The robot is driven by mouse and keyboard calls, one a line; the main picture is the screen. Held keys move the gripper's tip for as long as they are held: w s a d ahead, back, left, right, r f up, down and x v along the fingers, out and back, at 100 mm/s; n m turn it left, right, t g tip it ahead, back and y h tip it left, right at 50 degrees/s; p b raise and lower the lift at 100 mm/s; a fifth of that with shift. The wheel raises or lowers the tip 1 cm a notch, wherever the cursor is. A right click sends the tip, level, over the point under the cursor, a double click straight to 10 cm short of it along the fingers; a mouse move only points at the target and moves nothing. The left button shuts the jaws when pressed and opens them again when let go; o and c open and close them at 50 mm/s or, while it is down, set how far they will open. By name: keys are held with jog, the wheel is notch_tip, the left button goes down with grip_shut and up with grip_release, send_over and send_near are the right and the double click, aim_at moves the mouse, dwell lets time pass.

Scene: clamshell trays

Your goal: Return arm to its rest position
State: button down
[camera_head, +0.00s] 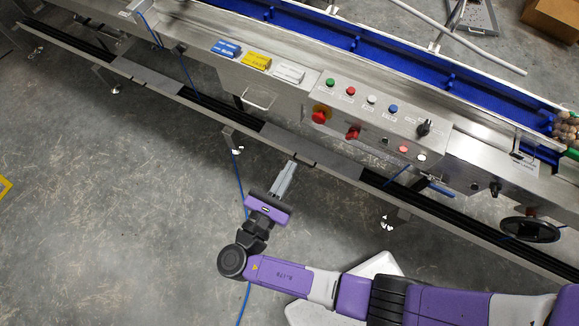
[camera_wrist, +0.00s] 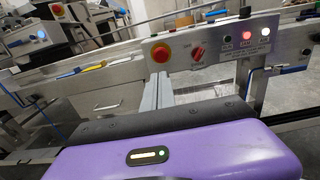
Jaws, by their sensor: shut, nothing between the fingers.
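My purple arm reaches in from the lower right in the head view. It ends in my gripper (camera_head: 285,178), which is shut and empty, with its thin grey fingers together. The gripper is over the grey floor, just short of the lower rail of the conveyor machine (camera_head: 310,70). It holds no tray. In the wrist view my gripper (camera_wrist: 158,92) points toward the machine's control panel (camera_wrist: 215,50), with a red emergency button on yellow and a red rotary switch. I cannot see a clamshell tray clearly in either view.
A blue conveyor channel (camera_head: 350,42) runs along the machine, with brown round items (camera_head: 566,128) at its right end. Blue, yellow and white labelled blocks (camera_head: 257,61) lie on the steel ledge. A black handwheel (camera_head: 530,230) sticks out at right. Open floor (camera_head: 100,190) lies at left.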

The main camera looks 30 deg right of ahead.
dwell(0.4)
jog(key=w+a+f+m+t+y, duration=0.1)
jog(key=w+a+f+y, duration=0.3)
jog(key=w+a+y, duration=0.1)
jog(key=s+a+f+m+g+y, duration=0.1)
jog(key=s+a+f+m+y, duration=0.3)
jog(key=s+a+m+y, duration=0.5)
jog(key=s+d+r+m+t+y, duration=0.1)
jog(key=s+d+r+m+t, duration=0.1)
jog(key=s+d+r+m, duration=0.4)
jog(key=s+d+r+m+t+y, duration=0.15)
jog(key=d+r, duration=0.25)
jog(key=r, duration=0.5)
jog(key=s+d+r+m+t+y, duration=0.1)
jog(key=s+d+r+m+t, duration=0.15)
jog(key=d+r+m, duration=0.35)
jog(key=s+d+r+m+g+h, duration=0.1)
jog(key=s+d+r, duration=0.3)
jog(key=s, duration=0.4)
jog(key=shift+s+d+r+m+g+h, duration=0.4)
jog(key=shift+r+h, duration=0.15)
jog(key=shift+h, duration=0.3)
